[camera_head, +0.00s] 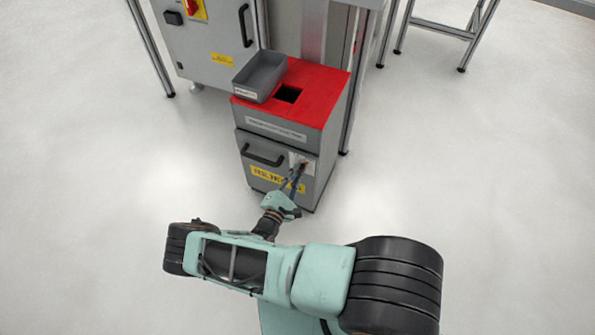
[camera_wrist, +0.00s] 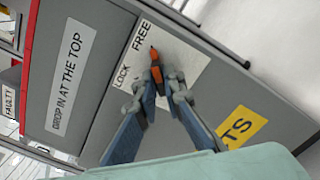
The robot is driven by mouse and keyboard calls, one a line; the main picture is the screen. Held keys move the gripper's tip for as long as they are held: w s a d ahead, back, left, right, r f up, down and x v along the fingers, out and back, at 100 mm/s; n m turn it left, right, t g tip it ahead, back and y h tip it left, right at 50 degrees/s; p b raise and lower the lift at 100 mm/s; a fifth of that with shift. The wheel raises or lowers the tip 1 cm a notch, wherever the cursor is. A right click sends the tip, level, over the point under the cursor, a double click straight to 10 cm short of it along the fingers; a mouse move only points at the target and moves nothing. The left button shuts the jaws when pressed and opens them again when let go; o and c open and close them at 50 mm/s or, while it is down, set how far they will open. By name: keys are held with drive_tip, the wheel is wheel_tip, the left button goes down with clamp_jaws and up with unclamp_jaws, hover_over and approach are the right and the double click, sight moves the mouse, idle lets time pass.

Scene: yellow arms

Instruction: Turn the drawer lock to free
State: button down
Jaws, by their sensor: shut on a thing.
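The drawer lock is an orange-red knob (camera_wrist: 153,54) on a white plate (camera_wrist: 185,65) marked LOCK and FREE in the wrist view. The knob's visible upper end lies close to the word FREE; the fingers partly hide the rest. My gripper (camera_wrist: 161,82) is shut on the knob, one blue finger on each side. In the head view, my gripper (camera_head: 298,172) reaches the lock plate (camera_head: 308,168) at the right of the drawer front (camera_head: 245,142). The drawer looks shut.
The red-topped grey cabinet (camera_head: 330,85) has a square opening (camera_head: 288,94) and a grey tray (camera_head: 262,72) on top. A black drawer handle (camera_head: 263,158) is left of the lock. A larger grey cabinet (camera_head: 205,45) stands behind. The floor around is clear.

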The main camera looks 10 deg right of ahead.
idle(0.3)
drive_tip(key=c, duration=2)
unclamp_jaws()
drive_tip(key=shift+c, duration=0.2)
drive_tip(key=v, duration=0.7)
drive_tip(key=shift+s, duration=0.15)
drive_tip(key=shift+a, duration=0.15)
